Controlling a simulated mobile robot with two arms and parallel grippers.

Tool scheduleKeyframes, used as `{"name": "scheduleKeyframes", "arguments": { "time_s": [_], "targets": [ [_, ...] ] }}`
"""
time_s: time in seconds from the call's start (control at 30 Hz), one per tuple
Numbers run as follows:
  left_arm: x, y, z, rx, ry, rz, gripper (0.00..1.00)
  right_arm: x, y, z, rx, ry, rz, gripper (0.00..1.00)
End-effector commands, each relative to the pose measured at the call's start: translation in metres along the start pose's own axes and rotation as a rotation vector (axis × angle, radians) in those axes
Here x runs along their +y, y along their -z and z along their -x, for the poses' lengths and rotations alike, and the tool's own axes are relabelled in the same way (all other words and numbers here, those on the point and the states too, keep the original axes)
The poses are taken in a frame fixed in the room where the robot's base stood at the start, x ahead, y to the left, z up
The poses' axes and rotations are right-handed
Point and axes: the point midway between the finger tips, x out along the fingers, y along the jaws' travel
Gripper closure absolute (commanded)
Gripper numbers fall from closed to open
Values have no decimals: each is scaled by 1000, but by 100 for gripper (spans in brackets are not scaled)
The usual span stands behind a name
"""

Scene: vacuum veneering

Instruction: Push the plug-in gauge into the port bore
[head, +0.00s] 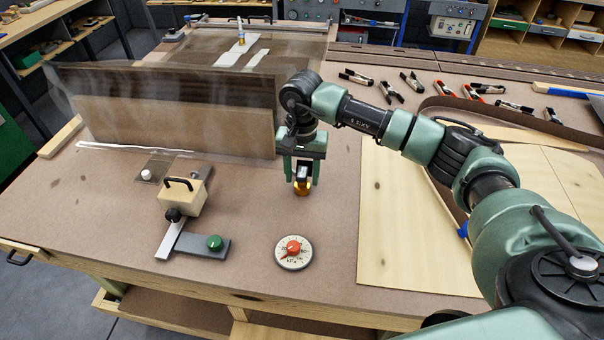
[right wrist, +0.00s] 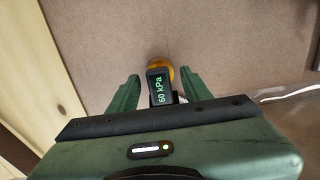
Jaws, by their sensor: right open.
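The plug-in gauge (head: 302,183) is a small black body with an amber lower part, on or just above the table in the middle. In the right wrist view the gauge (right wrist: 159,86) shows a green "60 kPa" reading. My right gripper (head: 302,177) is open, with one finger on each side of the gauge; the fingers (right wrist: 158,88) look apart from it. A small clear plate with a white round fitting (head: 147,174) lies at the left; I cannot tell whether the port bore is there. My left gripper is not in view.
A dial with a red knob (head: 294,252) lies in front of my gripper. A wooden block with a black handle (head: 183,194) and a grey bracket with a green knob (head: 214,243) are at left. A clear-covered upright panel (head: 165,112) stands behind. Pale veneer sheets (head: 400,220) lie at right.

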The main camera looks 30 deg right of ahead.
Motion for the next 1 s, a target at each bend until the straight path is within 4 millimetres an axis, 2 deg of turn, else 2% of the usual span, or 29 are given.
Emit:
{"name": "scheduleKeyframes", "arguments": {
  "time_s": [0.4,0.5,1.0],
  "targets": [
    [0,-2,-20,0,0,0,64,-1,1,62,5,4,0,51],
    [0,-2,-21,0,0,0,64,0,1,72,3,3,0,51],
    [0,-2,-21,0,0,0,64,0,0,77,1,1,0,51]
  ]
}}
